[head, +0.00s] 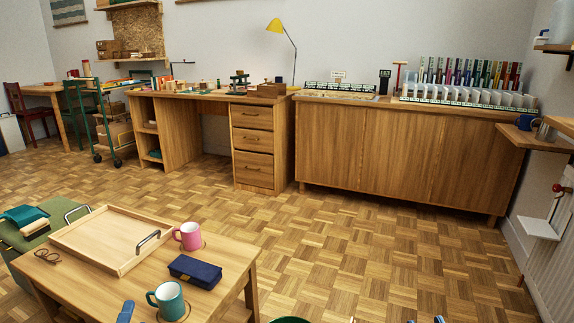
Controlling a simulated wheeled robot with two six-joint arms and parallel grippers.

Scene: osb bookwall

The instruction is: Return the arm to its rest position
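Only small blue parts of my grippers show at the bottom edge of the head view. A blue piece of my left gripper (125,312) rises at the front of the low wooden table (228,262), left of the teal mug. Small blue tips of my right gripper (424,320) show at the bottom edge, over the parquet floor and right of the table. The rest of both grippers is cut off by the frame, so I cannot tell whether they are open or shut. Nothing is visibly held.
The low table carries a wooden tray (92,242), a pink mug (189,237), a teal mug (170,300), a dark blue case (195,271) and glasses (46,257). A green rim (290,320) shows at the bottom edge. Parquet floor (370,250) beyond is clear up to the cabinets.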

